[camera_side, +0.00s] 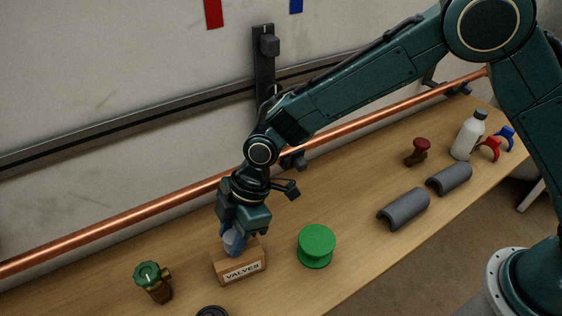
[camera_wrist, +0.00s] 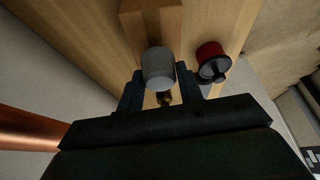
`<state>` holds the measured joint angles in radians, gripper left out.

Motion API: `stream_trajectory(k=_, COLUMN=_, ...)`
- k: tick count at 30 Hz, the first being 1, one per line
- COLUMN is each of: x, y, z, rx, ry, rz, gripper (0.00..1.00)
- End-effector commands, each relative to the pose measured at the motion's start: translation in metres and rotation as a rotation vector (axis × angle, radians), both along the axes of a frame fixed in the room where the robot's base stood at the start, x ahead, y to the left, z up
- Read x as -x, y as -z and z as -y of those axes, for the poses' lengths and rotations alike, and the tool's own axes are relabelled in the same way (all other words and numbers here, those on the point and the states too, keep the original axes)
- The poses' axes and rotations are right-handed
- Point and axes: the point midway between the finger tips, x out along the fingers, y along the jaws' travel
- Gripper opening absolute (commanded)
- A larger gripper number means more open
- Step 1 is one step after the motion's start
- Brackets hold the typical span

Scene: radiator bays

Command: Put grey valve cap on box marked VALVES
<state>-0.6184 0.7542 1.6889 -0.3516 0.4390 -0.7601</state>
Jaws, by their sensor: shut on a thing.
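The grey valve cap (camera_wrist: 157,67) is held between the two fingers of my gripper (camera_wrist: 158,85) in the wrist view. In the side view my gripper (camera_side: 235,243) points down at the wooden box marked VALVES (camera_side: 241,268), with the cap (camera_side: 231,242) partly hidden between the fingers. The cap is over the box's back left part in that view. I cannot tell whether it touches the box top. A wooden block, seemingly the box (camera_wrist: 150,22), is beyond the cap in the wrist view.
A green-topped brass valve (camera_side: 152,281) stands left of the box, and a green spool (camera_side: 316,246) stands right. A black ring (camera_side: 212,312) lies in front. Grey pipe shells (camera_side: 404,208) and a white bottle (camera_side: 468,135) are farther right. A copper pipe (camera_side: 130,222) runs behind.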

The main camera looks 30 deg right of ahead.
Motion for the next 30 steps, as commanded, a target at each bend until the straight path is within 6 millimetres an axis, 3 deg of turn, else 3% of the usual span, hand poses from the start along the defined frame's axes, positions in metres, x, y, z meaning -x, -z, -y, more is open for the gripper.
stream_trajectory(k=5, x=0.0, y=0.016, z=0.0, rx=0.0, ry=0.0, rz=-0.001, gripper=0.15)
stream_trajectory(k=18, x=0.0, y=0.019, z=0.0, rx=0.0, ry=0.0, rz=0.0, gripper=0.15)
stream_trajectory(k=19, x=0.0, y=0.019, z=0.0, rx=0.0, ry=0.0, rz=0.001, gripper=0.38)
stream_trajectory(k=22, x=0.0, y=0.019, z=0.0, rx=0.0, ry=0.0, rz=0.001, gripper=0.57)
stream_trajectory(k=30, x=0.0, y=0.019, z=0.0, rx=0.0, ry=0.0, rz=0.001, gripper=0.58)
